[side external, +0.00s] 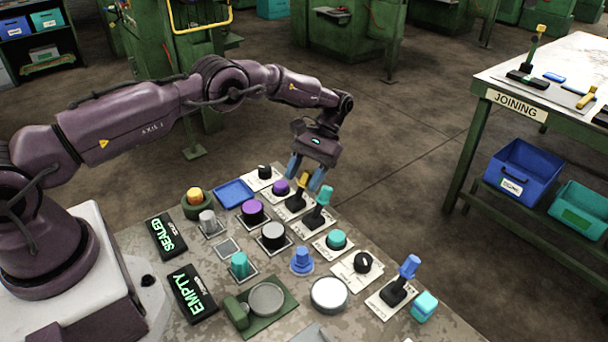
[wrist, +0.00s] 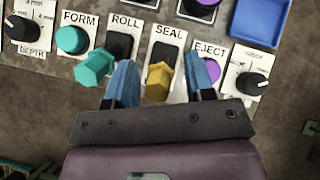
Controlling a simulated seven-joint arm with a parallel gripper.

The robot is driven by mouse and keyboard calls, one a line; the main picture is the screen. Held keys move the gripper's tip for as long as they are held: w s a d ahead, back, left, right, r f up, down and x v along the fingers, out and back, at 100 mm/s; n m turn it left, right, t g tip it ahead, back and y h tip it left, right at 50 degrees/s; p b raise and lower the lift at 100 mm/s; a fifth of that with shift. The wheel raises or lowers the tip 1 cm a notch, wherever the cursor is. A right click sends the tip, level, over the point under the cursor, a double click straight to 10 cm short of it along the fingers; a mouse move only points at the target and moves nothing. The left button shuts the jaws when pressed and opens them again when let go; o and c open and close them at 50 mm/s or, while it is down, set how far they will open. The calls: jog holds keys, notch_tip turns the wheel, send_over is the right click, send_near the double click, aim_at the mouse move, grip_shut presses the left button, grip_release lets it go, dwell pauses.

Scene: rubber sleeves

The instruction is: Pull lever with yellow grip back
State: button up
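The lever with the yellow grip (side external: 303,180) stands on a black base in the row of controls at the table's far edge. In the wrist view its yellow grip (wrist: 159,82) shows in front of the SEAL label. My gripper (side external: 306,173) is open above and around this lever. In the wrist view its two blue fingers (wrist: 159,72) are on either side of the yellow grip, with a visible gap on each side. Whether the fingertips are level with the grip is hard to tell.
A lever with a teal grip (side external: 324,197) stands close beside, labelled ROLL, near one finger (wrist: 95,68). A purple knob (wrist: 208,70) at EJECT is by the other finger. A blue-grip lever (side external: 410,267) is farther right. Buttons, knobs and a blue tray (side external: 233,193) crowd the table.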

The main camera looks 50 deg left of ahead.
jog(key=shift+v, duration=1.4)
jog(key=shift+r, duration=3.6)
